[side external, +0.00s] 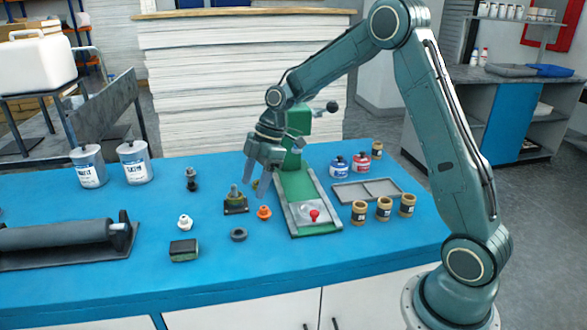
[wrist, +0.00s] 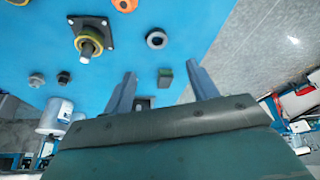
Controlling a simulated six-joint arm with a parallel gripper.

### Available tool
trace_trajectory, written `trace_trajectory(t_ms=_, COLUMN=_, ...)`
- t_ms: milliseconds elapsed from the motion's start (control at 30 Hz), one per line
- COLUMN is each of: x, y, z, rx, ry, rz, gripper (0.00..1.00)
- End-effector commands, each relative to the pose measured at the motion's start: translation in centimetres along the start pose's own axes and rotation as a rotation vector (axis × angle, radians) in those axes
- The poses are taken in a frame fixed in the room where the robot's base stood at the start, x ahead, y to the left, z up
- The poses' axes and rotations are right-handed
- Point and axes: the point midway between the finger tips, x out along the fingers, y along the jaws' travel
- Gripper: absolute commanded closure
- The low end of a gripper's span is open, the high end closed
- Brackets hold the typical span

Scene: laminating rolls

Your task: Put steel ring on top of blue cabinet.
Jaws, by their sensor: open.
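A small dark grey ring, which looks like the steel ring (side external: 238,234), lies flat on the blue worktop near its front. It also shows in the wrist view (wrist: 156,39), with its centre hole visible. My gripper (side external: 262,176) is open and empty, above the worktop and behind the ring, beside the green press. The worktop (side external: 95,285) is blue and sits on a cabinet with white doors. A grey unit with a blue panel (side external: 505,122) stands at the right; which is the blue cabinet, I cannot tell.
A flanged post (side external: 235,203), an orange part (side external: 264,212) and a dark green block (side external: 183,250) lie around the ring. The green press (side external: 300,185), a shallow tray (side external: 366,190) and several brown jars (side external: 383,208) stand to its right. A roller (side external: 60,238) lies left.

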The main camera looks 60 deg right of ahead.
Motion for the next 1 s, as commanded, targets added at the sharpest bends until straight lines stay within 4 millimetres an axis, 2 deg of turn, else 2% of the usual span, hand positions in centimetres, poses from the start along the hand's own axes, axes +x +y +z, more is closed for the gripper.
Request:
trace_trajectory(t_ms=267, x=-4.3, y=-3.4, z=-1.8, rx=0.124, ry=-0.038, rz=0.066, gripper=0.42)
trace_trajectory(t_ms=533, x=-8.7, y=-8.4, z=-3.0, rx=0.299, ry=-0.064, rz=0.154, gripper=0.42)
trace_trajectory(t_ms=800, x=-12.2, y=-13.8, z=-3.0, rx=0.479, ry=-0.062, rz=0.247, gripper=0.42)
trace_trajectory(t_ms=1000, x=-14.0, y=-17.9, z=-2.3, rx=0.614, ry=-0.042, rz=0.315, gripper=0.42)
